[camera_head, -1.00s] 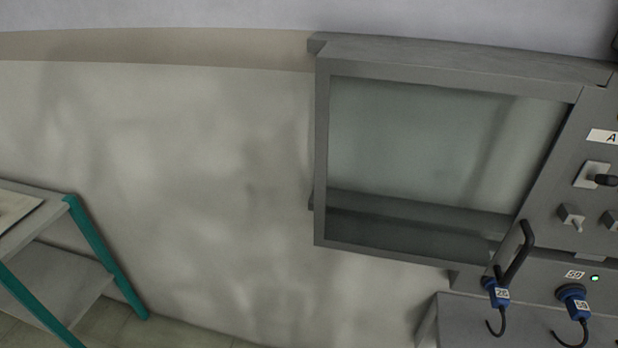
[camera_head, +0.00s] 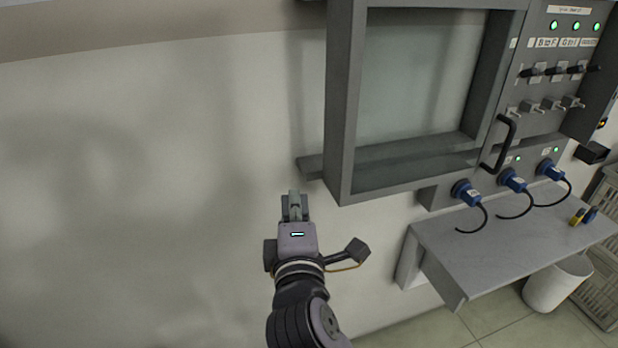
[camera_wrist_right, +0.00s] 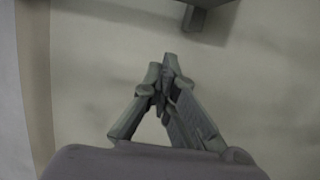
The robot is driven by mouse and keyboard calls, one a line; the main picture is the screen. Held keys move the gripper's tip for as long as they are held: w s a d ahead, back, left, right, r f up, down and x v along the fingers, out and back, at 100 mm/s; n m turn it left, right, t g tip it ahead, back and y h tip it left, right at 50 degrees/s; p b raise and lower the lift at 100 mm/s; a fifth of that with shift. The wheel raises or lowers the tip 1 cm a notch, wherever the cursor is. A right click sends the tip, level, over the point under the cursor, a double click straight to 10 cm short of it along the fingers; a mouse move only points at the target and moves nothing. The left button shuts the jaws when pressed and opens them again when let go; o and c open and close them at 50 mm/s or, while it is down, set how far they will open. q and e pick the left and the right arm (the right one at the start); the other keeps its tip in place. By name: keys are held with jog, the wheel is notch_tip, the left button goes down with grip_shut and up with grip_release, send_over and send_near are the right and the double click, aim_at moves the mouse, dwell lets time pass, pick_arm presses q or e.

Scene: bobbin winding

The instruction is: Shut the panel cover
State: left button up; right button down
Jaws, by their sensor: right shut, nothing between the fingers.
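The panel cover (camera_head: 342,120) is a grey frame around a clear pane, beside the switch panel (camera_head: 545,90) on its left. The switches and lights of the panel are uncovered. A black handle (camera_head: 500,145) sits where the frame meets the panel. My right gripper (camera_head: 294,195) is shut and empty, below and left of the frame's lower left corner, apart from it. In the right wrist view my right gripper's fingers (camera_wrist_right: 168,75) are together, with a grey edge (camera_wrist_right: 203,12) above them. My left gripper is out of view.
Blue plugs (camera_head: 466,192) with black cables hang below the panel. A grey shelf (camera_head: 500,240) juts out under them, with a white bin (camera_head: 555,285) beneath. Crates (camera_head: 603,240) stand at the far right. The wall (camera_head: 130,180) on the left is bare.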

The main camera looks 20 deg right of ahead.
pick_arm(q)
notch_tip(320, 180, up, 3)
jog(key=p, duration=0.2)
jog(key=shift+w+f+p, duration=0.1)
jog(key=shift+p, duration=0.3)
pick_arm(e)
jog(key=w+d, duration=0.6)
jog(key=w, duration=0.3)
jog(key=shift+w+d, duration=0.15)
jog(key=shift+w, duration=0.25)
jog(key=shift+r, duration=0.1)
